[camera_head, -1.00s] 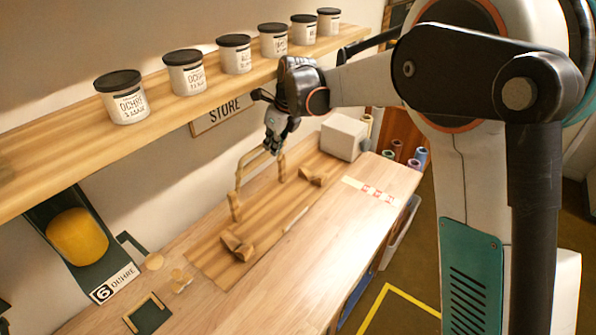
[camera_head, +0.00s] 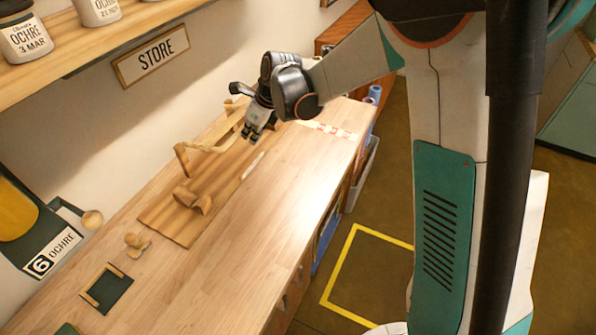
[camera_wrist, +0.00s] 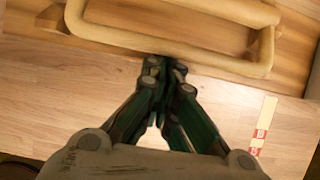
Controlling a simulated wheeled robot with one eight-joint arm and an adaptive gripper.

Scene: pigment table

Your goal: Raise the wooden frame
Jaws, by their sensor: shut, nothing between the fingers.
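The pale wooden frame (camera_head: 208,149) is a rounded bar loop on a wooden board (camera_head: 170,222), near the wall. It stands partly off the board in the head view; its exact tilt is hard to tell. In the wrist view the frame (camera_wrist: 170,46) crosses the top of the picture. My gripper (camera_head: 252,136) is at its right in the head view. In the wrist view my gripper's fingertips (camera_wrist: 166,68) are together, with nothing between them, just beside the frame's near bar. I cannot tell if they touch it.
Wooden blocks (camera_head: 192,198) sit on the board's near end. A red-and-white marked strip (camera_head: 328,130) lies on the table's far part. A shelf with jars (camera_head: 95,10) overhangs the upper left. The table's front strip (camera_head: 235,235) is clear.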

